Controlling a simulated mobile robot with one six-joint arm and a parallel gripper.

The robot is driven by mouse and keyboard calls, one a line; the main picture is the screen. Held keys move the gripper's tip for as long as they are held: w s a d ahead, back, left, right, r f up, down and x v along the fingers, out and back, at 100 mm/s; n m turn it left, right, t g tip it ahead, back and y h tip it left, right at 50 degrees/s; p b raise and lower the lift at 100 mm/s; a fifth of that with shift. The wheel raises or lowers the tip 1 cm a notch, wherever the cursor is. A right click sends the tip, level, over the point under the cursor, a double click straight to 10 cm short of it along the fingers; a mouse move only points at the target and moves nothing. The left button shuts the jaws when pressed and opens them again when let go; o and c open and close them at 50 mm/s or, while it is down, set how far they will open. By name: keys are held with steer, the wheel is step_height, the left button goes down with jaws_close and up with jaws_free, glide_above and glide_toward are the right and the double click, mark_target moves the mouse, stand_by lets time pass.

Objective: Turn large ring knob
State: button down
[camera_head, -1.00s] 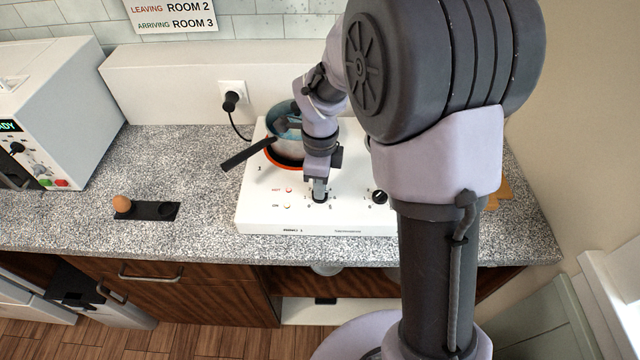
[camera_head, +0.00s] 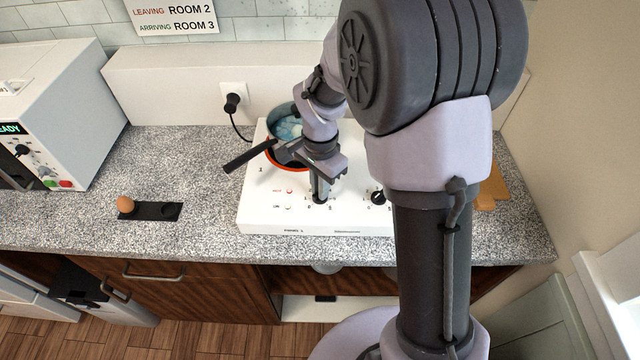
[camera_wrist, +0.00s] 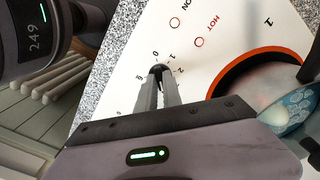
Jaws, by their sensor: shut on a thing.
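The white hob (camera_head: 270,213) stands on the counter. Its left black knob (camera_head: 320,201), nearest the pot's large orange burner ring (camera_head: 267,154), is mostly hidden by my gripper (camera_head: 320,191). In the wrist view, my gripper (camera_wrist: 158,76) has both fingers closed around the knob (camera_wrist: 157,67), with printed numbers around it. I cannot read the knob's exact setting. The orange ring also shows in the wrist view (camera_wrist: 216,83).
A blue pot (camera_head: 279,112) with a dark handle (camera_head: 246,156) sits on the ring, close behind my gripper. A second black knob (camera_head: 378,197) is to the right. An egg (camera_head: 126,204) rests on a black holder (camera_head: 158,212).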

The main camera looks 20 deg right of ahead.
steer(key=n+p, duration=0.1)
steer(key=n, duration=0.3)
steer(key=shift+r+n, duration=0.1)
steer(key=shift+n, duration=0.2)
steer(key=n+p, duration=0.1)
steer(key=n, duration=0.3)
steer(key=shift+n, duration=0.3)
steer(key=n+p, duration=0.2)
steer(key=n, duration=0.2)
steer(key=shift+n, duration=0.3)
steer(key=n+p, duration=0.1)
steer(key=n, duration=0.3)
steer(key=n+p, duration=0.2)
steer(key=n, duration=0.3)
steer(key=n+p, duration=0.1)
steer(key=n, duration=0.3)
steer(key=shift+n, duration=0.3)
steer(key=n+p, duration=0.2)
steer(key=n, duration=0.2)
steer(key=shift+n+p, duration=0.55)
steer(key=shift+n, duration=1.55)
